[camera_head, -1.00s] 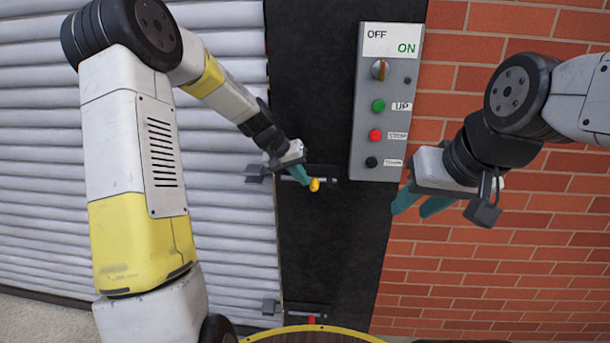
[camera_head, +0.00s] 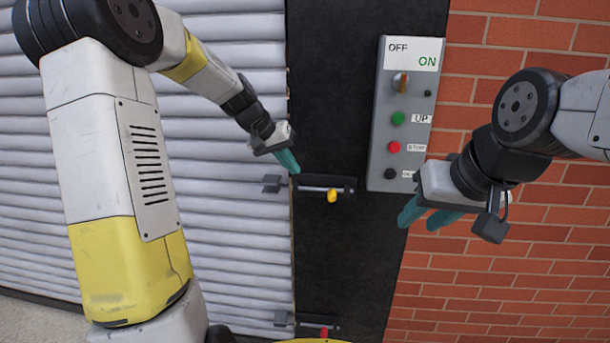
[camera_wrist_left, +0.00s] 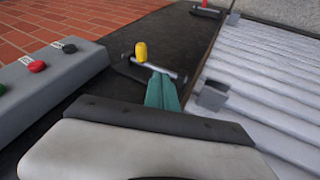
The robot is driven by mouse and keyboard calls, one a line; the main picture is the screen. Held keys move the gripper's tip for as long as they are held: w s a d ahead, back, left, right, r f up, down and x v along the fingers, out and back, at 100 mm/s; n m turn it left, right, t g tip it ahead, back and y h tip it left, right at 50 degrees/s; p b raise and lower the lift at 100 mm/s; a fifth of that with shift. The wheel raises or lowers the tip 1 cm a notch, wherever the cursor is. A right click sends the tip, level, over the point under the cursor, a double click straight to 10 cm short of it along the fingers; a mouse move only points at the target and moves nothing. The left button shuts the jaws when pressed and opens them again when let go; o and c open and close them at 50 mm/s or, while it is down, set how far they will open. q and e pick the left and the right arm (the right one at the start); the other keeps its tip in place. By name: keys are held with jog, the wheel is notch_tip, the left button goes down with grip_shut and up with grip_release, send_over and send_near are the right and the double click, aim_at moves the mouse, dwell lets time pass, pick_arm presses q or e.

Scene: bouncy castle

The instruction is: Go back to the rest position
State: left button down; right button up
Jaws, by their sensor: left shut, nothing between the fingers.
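My left gripper (camera_head: 290,163) is shut and empty, its teal fingers together, a little up and left of the yellow-knobbed bolt (camera_head: 331,195) in the head view. In the left wrist view the shut fingers (camera_wrist_left: 161,92) point toward the bolt with its yellow knob (camera_wrist_left: 141,51); they look close to it, and I cannot tell the exact gap. My right gripper (camera_head: 428,220) hangs before the brick wall below the control box, its two teal fingers apart, with nothing seen between them.
The grey control box (camera_head: 404,115) has a switch and green, red and black buttons. A white slatted shutter (camera_head: 235,220) stands left of the black post (camera_head: 340,110). A lower bolt with a red knob (camera_head: 324,332) is near the floor. A brick wall (camera_head: 510,270) is on the right.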

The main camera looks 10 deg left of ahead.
pick_arm(q)
jog(key=shift+s+a+r, duration=0.15)
jog(key=shift+a+r, duration=0.05)
jog(key=shift+r, duration=0.2)
jog(key=shift+s, duration=0.1)
jog(key=s+a+r+t+y, duration=0.1)
jog(key=s+r, duration=0.1)
jog(key=s, duration=1.2)
jog(key=s+a+r+t+y, duration=0.1)
jog(key=s+r+y, duration=0.1)
jog(key=s, duration=1.3)
jog(key=shift+s+r+n, duration=0.3)
jog(key=shift+r+n, duration=0.1)
jog(key=shift+r, duration=0.05)
jog(key=shift+a, duration=0.1)
